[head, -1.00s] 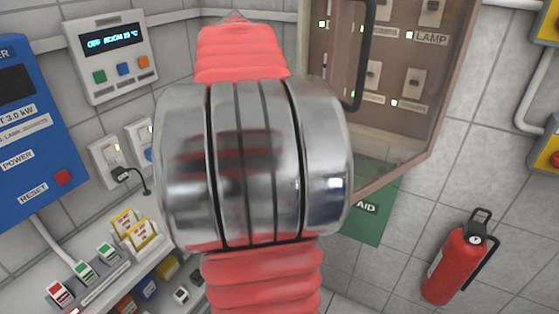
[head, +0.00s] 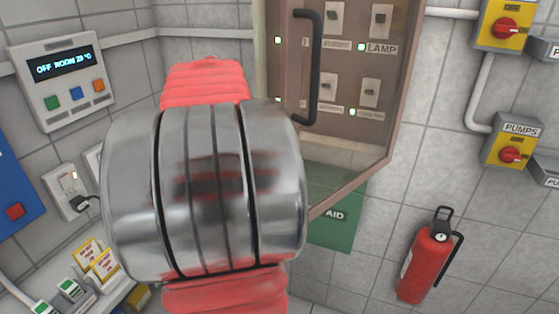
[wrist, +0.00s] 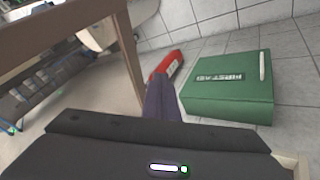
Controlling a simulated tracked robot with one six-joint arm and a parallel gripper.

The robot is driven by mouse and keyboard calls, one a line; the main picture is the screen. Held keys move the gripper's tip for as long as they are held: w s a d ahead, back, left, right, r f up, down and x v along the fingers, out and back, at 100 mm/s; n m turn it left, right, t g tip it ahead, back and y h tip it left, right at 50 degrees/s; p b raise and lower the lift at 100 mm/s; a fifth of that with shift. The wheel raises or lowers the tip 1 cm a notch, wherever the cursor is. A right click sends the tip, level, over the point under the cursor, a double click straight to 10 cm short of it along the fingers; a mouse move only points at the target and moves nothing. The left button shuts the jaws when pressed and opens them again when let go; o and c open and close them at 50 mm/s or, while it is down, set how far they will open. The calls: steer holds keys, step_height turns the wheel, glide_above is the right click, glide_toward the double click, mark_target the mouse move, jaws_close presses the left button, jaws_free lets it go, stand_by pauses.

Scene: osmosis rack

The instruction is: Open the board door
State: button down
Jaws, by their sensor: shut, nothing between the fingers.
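The board door (head: 348,190) is a tinted see-through panel with a brown frame, in the upper middle of the head view. Its black upright bar handle (head: 316,65) is in plain sight near the door's left side. Whether the door stands slightly ajar is unclear. In the head view my arm's metal joint and red sleeves cover the area left of and below the door, and my gripper is hidden. In the wrist view my gripper (wrist: 160,88) is shut and empty. A brown frame (wrist: 128,55), probably the door's, runs along its left side, apart from the fingers.
A green first-aid box (wrist: 228,88) is on the wall below the board, right of the gripper. A red extinguisher (head: 428,262) hangs at the lower right. Yellow switch boxes (head: 512,139) are at the far right. A shelf with small items (head: 98,260) is at lower left.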

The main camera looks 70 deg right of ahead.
mark_target(313, 193)
steer(key=s+a+f, duration=0.1)
steer(key=s+f, duration=0.2)
steer(key=s, duration=0.3)
steer(key=shift+a+f, duration=0.25)
steer(key=shift+a, duration=0.15)
steer(key=shift+s, duration=0.15)
